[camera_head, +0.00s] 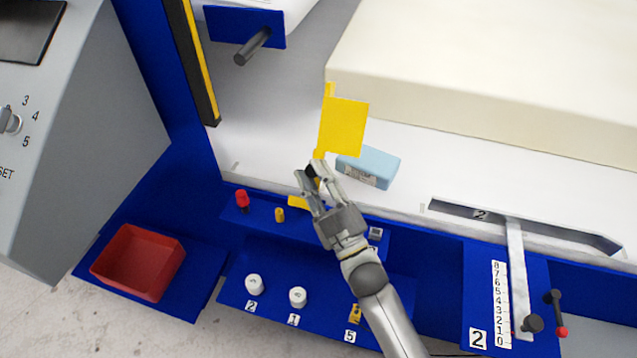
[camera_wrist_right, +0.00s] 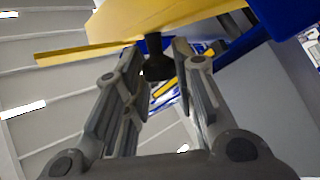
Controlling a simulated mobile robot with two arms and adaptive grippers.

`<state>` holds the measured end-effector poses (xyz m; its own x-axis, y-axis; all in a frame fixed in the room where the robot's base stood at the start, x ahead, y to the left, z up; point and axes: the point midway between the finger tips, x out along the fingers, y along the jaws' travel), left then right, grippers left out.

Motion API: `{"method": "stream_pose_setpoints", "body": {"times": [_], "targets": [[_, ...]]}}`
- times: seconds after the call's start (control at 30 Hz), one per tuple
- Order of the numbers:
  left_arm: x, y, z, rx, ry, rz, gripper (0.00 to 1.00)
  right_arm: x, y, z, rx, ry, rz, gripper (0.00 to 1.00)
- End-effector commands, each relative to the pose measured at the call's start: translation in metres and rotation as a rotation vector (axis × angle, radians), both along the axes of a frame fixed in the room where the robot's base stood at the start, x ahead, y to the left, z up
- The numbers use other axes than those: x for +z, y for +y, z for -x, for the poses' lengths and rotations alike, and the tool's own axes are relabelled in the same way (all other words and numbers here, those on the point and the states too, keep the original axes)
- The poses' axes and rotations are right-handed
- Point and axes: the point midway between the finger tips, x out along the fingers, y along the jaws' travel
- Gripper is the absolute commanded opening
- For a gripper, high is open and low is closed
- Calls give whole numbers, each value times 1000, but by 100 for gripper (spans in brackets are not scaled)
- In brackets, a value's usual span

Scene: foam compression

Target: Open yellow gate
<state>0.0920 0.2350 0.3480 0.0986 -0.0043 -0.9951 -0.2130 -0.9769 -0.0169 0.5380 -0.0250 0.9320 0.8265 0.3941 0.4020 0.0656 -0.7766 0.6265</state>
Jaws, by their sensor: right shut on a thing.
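The yellow gate (camera_head: 343,127) is a flat yellow plate standing at the front edge of the white work surface. Its underside fills the top of the right wrist view (camera_wrist_right: 165,22). A black knob (camera_wrist_right: 154,67) hangs below it, between my fingers. My right gripper (camera_head: 312,174) is at the gate's lower end, shut on this black knob; it also shows in the right wrist view (camera_wrist_right: 158,85). The fingers partly hide the knob in the head view. My left gripper is not in view.
A light blue block (camera_head: 368,167) lies just right of the gate. A large cream foam slab (camera_head: 490,75) lies behind. A red knob (camera_head: 242,198), a small yellow peg (camera_head: 280,215) and white knobs (camera_head: 298,296) are on the blue panel. A red bin (camera_head: 138,262) sits at left.

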Motion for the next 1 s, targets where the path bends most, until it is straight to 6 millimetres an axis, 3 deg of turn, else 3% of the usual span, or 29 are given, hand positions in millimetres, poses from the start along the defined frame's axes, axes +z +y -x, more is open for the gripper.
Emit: {"method": "stream_pose_setpoints", "body": {"times": [0.03, 0.3, 0.97, 1.0], "targets": [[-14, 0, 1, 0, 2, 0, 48, -6, 2, 4, 2, -34, 9, 0], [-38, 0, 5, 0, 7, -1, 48, -4, 6, 16, 2, -159, 55, 0], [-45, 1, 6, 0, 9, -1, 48, -2, 8, 21, 2, -208, 76, 0], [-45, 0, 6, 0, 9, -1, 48, -2, 8, 21, 3, -207, 76, 29]]}}
